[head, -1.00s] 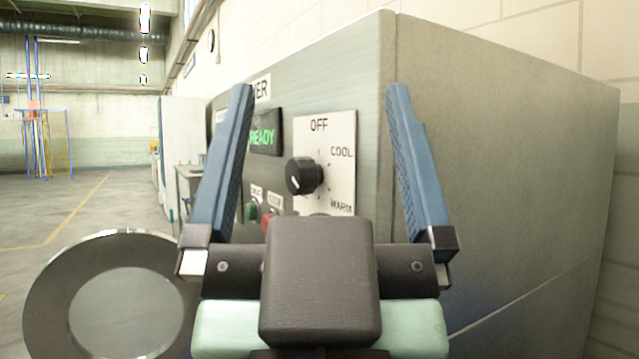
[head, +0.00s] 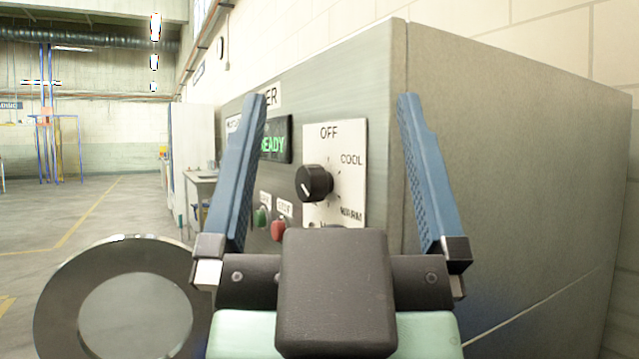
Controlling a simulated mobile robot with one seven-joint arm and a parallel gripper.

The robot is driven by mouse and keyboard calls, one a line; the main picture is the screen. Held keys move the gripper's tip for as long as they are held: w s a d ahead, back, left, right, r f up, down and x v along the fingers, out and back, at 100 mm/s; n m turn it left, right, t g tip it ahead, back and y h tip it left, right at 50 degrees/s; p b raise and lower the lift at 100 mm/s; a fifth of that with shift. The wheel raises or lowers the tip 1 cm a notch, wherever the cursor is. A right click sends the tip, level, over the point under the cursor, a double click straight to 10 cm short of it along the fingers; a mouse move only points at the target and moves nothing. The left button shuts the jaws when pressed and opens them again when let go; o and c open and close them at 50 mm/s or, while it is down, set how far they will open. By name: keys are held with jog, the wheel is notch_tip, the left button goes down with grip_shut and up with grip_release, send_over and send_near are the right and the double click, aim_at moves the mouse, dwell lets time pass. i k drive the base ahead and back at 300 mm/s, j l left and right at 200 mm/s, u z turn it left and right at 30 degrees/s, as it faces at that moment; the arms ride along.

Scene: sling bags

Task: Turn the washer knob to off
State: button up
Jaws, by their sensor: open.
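The washer knob (head: 315,183) is a black round dial on a white label plate (head: 346,196) on the machine's front panel. OFF is printed above the knob, COOL at its upper right and WARM at its lower right. The knob's white pointer line points to the lower left, away from OFF. My gripper (head: 333,98) is open and empty, with its two blue fingers spread wide. In the picture the knob lies between the fingers; I see no contact. My gripper's body hides the lowest part of the label plate.
A green READY display (head: 276,138) sits left of the plate. Green (head: 262,217) and red (head: 279,230) buttons are below it. A round porthole door (head: 135,315) stands out at lower left. The machine's grey side (head: 520,180) fills the right. Open floor lies at left.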

aim_at(313, 184)
jog(key=i+j+z, duration=0.1)
jog(key=j, duration=0.3)
jog(key=i+j+z, duration=0.1)
jog(key=j, duration=0.3)
jog(key=i+j, duration=0.15)
jog(key=j, duration=0.3)
jog(key=i+z, duration=0.05)
